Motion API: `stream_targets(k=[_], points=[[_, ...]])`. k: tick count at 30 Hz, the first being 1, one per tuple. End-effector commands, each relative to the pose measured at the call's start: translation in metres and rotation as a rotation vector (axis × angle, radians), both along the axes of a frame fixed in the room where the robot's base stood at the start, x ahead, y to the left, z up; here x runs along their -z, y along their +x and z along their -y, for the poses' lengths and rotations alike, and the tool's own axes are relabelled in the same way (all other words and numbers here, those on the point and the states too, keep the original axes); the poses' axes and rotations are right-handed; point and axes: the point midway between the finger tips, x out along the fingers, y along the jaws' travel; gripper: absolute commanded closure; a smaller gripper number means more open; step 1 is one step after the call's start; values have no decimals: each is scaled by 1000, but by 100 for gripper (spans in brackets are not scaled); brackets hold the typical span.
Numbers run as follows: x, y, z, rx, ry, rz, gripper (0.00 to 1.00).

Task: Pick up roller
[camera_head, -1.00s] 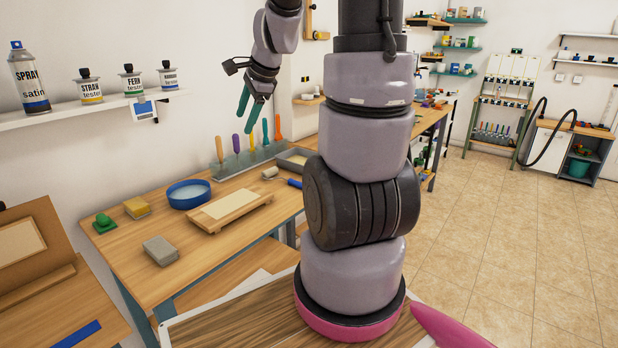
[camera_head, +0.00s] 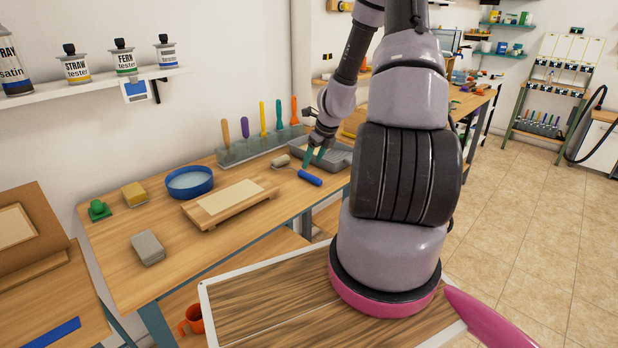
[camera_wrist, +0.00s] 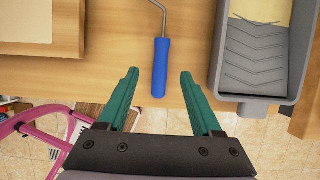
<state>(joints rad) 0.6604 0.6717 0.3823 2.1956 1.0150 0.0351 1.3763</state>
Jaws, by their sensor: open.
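The roller has a blue handle (camera_wrist: 160,68) and a bent metal rod (camera_wrist: 159,16); its head is outside the wrist view. In the head view the roller lies on the wooden table, with its blue handle (camera_head: 310,178) toward the front edge and its pale roller head (camera_head: 281,161) to the left. My gripper (camera_wrist: 158,76) is open with green fingers. In the wrist view the handle shows between the two fingertips, with a gap on both sides. My gripper (camera_head: 315,155) appears close to the roller in the head view. I cannot tell its exact height above the handle.
A grey paint tray (camera_wrist: 256,62) lies right of the roller in the wrist view. A wooden board (camera_head: 230,202), a blue bowl (camera_head: 189,184) and a rack (camera_head: 262,146) of coloured-handled tools stand on the table. The table's front edge is near the handle.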

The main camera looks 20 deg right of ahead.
Motion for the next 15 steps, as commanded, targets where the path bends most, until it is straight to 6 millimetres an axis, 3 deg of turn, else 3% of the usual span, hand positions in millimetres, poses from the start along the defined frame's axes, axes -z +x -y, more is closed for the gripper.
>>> stream_targets(k=[8,15], points=[[18,5,-1,1,3,0,34],[49,14,-2,-1,2,0,34]])
